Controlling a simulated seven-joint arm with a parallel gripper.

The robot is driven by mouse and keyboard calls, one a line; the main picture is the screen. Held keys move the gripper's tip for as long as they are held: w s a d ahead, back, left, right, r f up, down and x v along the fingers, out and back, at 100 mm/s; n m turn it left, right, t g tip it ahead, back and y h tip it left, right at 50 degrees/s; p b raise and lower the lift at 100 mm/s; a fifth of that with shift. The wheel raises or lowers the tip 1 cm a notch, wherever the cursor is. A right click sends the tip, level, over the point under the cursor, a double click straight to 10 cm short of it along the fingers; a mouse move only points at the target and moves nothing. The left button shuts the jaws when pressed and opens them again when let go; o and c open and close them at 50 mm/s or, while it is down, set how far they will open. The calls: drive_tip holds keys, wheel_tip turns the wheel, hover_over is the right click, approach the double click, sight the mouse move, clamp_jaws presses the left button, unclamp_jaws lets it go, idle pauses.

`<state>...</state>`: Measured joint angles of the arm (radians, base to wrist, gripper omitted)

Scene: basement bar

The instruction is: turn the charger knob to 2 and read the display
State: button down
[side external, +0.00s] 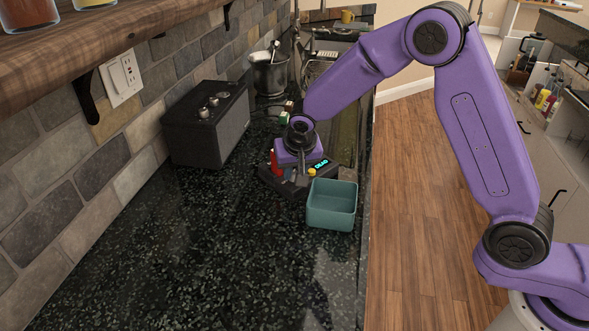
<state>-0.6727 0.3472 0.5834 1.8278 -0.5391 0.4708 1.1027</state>
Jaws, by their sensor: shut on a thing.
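The charger (290,186) is a dark, low box on the counter, behind the teal bin. Its small display (321,163) glows cyan and seems to read "DEAD", though the letters are tiny. A red upright part (274,161) shows at its left and a yellow round part (311,172) at its front right. My gripper (297,172) points down onto the charger's top, shut on what seems to be the knob. The knob and its number marks are hidden by the gripper or too small to make out.
An empty teal bin (332,205) stands right in front of the charger, near the counter's right edge. A dark speaker-like box (207,122) stands at the wall. A metal bucket (270,75) and small blocks (285,115) are behind. The front counter (200,270) is clear.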

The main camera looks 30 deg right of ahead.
idle(0.3)
drive_tip(key=c, duration=0.9)
unclamp_jaws()
drive_tip(key=shift+c, duration=0.2)
drive_tip(key=shift+r, duration=0.1)
drive_tip(key=v, duration=1.7)
drive_tip(key=shift+a, duration=0.25)
drive_tip(key=shift+r, duration=0.1)
